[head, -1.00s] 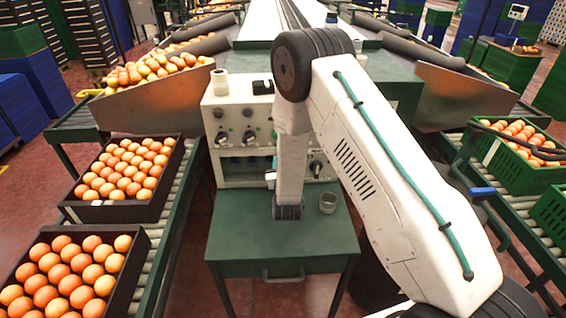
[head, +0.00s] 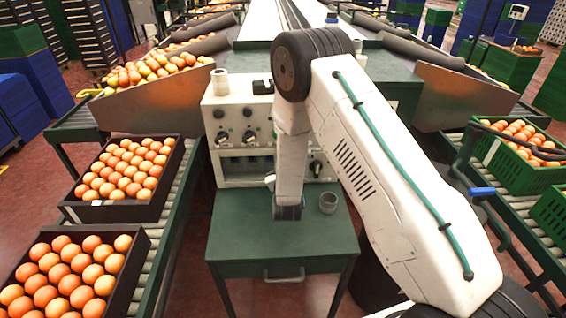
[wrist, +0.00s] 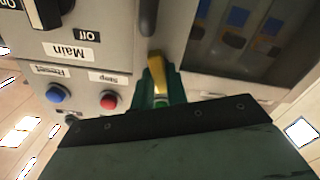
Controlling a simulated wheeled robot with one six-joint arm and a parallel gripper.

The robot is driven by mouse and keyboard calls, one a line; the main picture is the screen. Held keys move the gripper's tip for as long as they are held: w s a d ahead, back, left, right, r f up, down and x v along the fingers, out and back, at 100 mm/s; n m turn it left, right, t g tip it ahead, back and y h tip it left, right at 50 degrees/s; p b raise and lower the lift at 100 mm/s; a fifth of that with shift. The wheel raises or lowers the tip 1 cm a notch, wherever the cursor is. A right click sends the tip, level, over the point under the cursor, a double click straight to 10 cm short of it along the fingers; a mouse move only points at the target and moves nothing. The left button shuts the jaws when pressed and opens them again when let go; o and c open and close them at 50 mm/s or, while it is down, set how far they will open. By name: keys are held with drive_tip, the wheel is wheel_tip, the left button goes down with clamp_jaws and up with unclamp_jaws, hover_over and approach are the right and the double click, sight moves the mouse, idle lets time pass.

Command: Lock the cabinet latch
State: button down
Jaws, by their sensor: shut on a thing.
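The control cabinet (head: 213,122) stands at the back of the green table in the head view. In the wrist view its grey front (wrist: 125,70) appears upside down, with a windowed door (wrist: 250,75) at the right. A yellow latch tab (wrist: 156,62) sits beside the edge of that window. My gripper (wrist: 158,86), with green fingers, is shut on the latch. The fingers hide the lower part of the tab, and I cannot tell whether it is locked. In the head view my arm hides the latch and the fingertips.
A black knob marked Main (wrist: 45,12), a blue button (wrist: 57,93) and a red button (wrist: 109,101) are close by on the panel. Crates of oranges (head: 128,211) stand on the left conveyor.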

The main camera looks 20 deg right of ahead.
drive_tip(key=n, duration=1.3)
drive_tip(key=shift+a+f, duration=0.15)
drive_tip(key=shift+f, duration=0.05)
drive_tip(key=shift+n, duration=0.3)
drive_tip(key=c, duration=1.4)
unclamp_jaws()
drive_tip(key=v, duration=0.7)
drive_tip(key=shift+s, duration=0.35)
